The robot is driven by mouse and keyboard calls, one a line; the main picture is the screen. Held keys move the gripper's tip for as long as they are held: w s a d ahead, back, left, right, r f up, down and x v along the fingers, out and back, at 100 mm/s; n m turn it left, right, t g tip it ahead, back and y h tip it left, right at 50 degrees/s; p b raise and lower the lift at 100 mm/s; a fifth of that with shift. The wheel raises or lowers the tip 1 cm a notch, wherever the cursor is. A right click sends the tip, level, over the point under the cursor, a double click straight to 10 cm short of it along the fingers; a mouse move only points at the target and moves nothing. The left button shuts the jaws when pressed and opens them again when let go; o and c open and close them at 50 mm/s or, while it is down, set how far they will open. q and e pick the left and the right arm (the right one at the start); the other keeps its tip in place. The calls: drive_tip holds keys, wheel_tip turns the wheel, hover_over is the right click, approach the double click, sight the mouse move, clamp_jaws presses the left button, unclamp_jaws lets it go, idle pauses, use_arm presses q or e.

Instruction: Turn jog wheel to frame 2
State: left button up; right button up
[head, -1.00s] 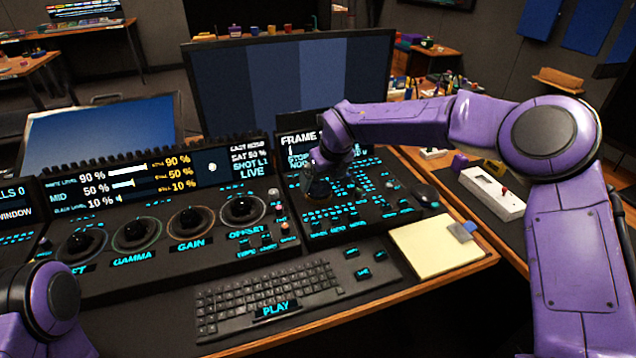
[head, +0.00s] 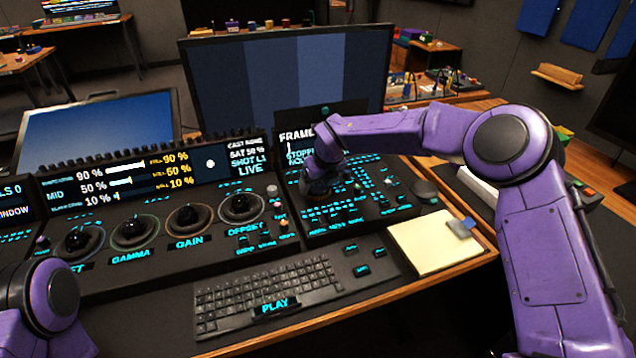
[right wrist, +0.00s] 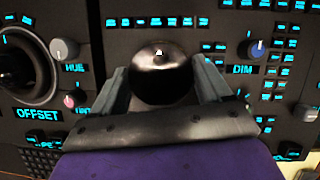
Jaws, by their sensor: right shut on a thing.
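The jog wheel, a dark glossy round knob (right wrist: 163,72), stands on the right-hand panel. My right gripper (right wrist: 162,85) is shut on it, with one grey finger on each side. In the head view my right gripper (head: 318,188) is low over the panel, and the wheel is mostly hidden behind it. The frame display (head: 297,143) behind it reads "FRAME", with a line starting "STOPP" lower down. My arm hides its right part, and I cannot read the frame number clearly. My left arm shows at the lower left, but its gripper is out of view.
Several trackballs, including the offset one (head: 241,207), sit left of the wheel. A hue knob (right wrist: 64,50) and a dim knob (right wrist: 257,48) flank it. Lit buttons surround it. A keyboard (head: 268,296) and a yellow notepad (head: 432,245) lie in front.

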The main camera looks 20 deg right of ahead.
drive_tip(key=shift+f+m+h+b, duration=0.1)
drive_tip(key=shift+m+h+b, duration=0.5)
drive_tip(key=shift+m+b, duration=0.75)
drive_tip(key=shift+r+m+h+b, duration=0.2)
drive_tip(key=shift+m+h+b, duration=0.4)
drive_tip(key=shift+m, duration=0.85)
drive_tip(key=o, duration=1)
drive_tip(key=shift+r, duration=0.1)
drive_tip(key=v, duration=1)
drive_tip(key=shift+r, duration=0.2)
